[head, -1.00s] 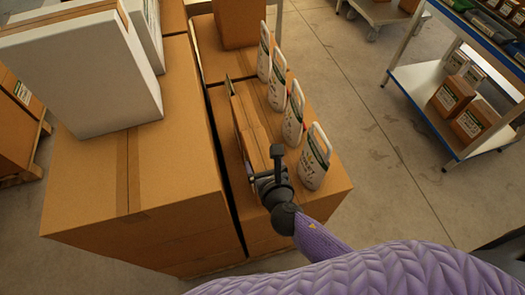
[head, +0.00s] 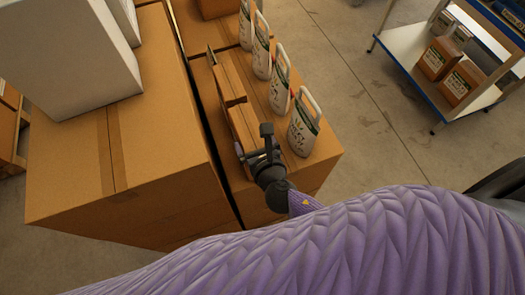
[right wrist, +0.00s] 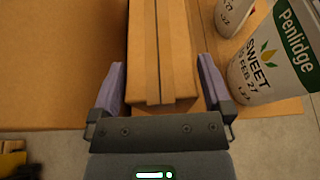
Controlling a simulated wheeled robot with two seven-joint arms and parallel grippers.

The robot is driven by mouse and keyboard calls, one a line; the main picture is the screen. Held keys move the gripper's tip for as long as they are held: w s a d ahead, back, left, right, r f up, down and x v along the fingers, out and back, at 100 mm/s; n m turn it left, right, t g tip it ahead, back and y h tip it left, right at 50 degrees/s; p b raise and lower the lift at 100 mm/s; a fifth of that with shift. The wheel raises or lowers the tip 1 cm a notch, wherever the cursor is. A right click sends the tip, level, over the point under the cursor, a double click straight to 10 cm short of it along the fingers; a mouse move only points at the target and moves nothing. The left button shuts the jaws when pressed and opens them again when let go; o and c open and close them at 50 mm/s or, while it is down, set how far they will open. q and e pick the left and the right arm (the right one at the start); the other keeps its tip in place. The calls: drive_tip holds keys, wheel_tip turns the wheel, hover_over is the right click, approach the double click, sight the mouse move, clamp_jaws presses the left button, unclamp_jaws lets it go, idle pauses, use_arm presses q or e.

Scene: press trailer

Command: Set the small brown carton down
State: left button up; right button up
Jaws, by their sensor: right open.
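The small brown carton (head: 245,129) rests on top of a large brown box (head: 318,165), with a similar carton (head: 230,84) right behind it. My right gripper (head: 257,145) is at its near end. In the right wrist view the carton (right wrist: 163,50), with a tape strip along its top, lies between the two purple fingers (right wrist: 160,88). The fingers stand apart, with a visible gap on each side of the carton. The carton's underside is hidden. My left gripper is not in view.
Several white jugs (head: 304,127) stand in a row just right of the carton, close to my right gripper. A larger box stack (head: 150,140) with a white box (head: 70,60) is at left. A shelf cart (head: 405,70) stands at right across open floor.

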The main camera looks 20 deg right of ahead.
drive_tip(key=v, duration=1)
drive_tip(key=s+d+f+m+g+h, duration=0.1)
drive_tip(key=s+d+f+m+g, duration=0.25)
drive_tip(key=f+m, duration=0.4)
drive_tip(key=s+d+f+m+g, duration=0.2)
drive_tip(key=s+f+m+g, duration=0.15)
drive_tip(key=f+m, duration=0.45)
drive_tip(key=s+d+f+m+g, duration=0.1)
drive_tip(key=s+f+m+g, duration=0.1)
drive_tip(key=s+f+m, duration=0.3)
drive_tip(key=s+d+f+m+g, duration=0.1)
drive_tip(key=s+f+m+g, duration=0.2)
drive_tip(key=s+m, duration=0.6)
drive_tip(key=f+m+p, duration=0.1)
drive_tip(key=m, duration=0.3)
drive_tip(key=shift+f+y, duration=0.3)
drive_tip(key=shift+f, duration=0.05)
drive_tip(key=shift+s+f+m, duration=0.1)
drive_tip(key=shift+s+m, duration=0.05)
drive_tip(key=shift+m, duration=0.1)
wheel_tip(320, 180, down, 21)
drive_tip(key=s+b, duration=0.1)
drive_tip(key=b, duration=2)
drive_tip(key=shift+s+d+g, duration=0.25)
drive_tip(key=shift+d+g, duration=0.15)
drive_tip(key=shift+d, duration=0.05)
